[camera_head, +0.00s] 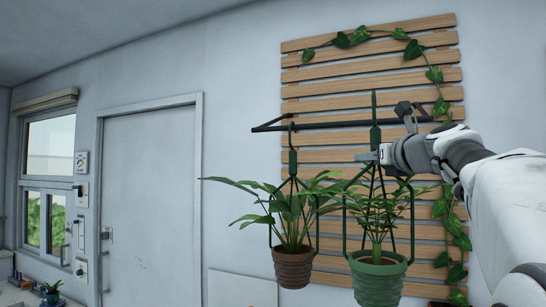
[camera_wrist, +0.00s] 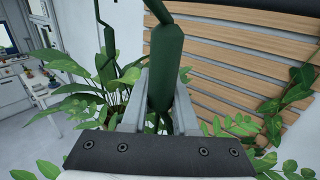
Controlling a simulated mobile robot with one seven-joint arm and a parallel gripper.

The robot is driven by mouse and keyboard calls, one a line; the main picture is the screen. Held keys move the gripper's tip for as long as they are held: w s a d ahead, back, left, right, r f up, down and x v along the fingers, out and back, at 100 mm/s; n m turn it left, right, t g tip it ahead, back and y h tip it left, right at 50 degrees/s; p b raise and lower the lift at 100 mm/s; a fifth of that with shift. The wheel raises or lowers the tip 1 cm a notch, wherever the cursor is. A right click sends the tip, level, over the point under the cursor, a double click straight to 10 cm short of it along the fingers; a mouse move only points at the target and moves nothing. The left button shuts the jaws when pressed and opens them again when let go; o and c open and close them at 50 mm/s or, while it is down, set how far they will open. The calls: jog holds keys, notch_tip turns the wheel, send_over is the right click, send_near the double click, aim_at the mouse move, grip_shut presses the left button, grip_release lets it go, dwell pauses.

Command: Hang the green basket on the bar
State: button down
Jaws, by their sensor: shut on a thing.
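The green basket (camera_head: 378,279) is a green pot with a leafy plant and a green hanger. My gripper (camera_head: 374,157) is shut on the flat grip of that hanger; in the wrist view the grey fingers sit on both sides of the grip (camera_wrist: 165,65). The basket hangs upright below my gripper. The dark bar (camera_head: 335,124) stands out before a slatted wooden panel. The hanger's top end (camera_head: 374,97) shows higher than the bar in the head view; I cannot tell whether it is in front of or over the bar.
A brown pot (camera_head: 293,267) with a plant hangs on the bar to the left, its leaves overlapping the green basket's plant. A vine (camera_head: 435,75) trails over the slatted panel (camera_head: 310,75). A door (camera_head: 152,190) and a window stand further left.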

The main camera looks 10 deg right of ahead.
jog(key=w+d+f+p, duration=0.1)
jog(key=w+d+f, duration=0.2)
jog(key=w+d, duration=0.3)
jog(key=shift+w+d+p, duration=0.3)
jog(key=shift+w+p, duration=0.05)
jog(key=shift+w, duration=1)
jog(key=c, duration=0.7)
grip_release()
jog(key=shift+o, duration=0.5)
jog(key=shift+f, duration=0.1)
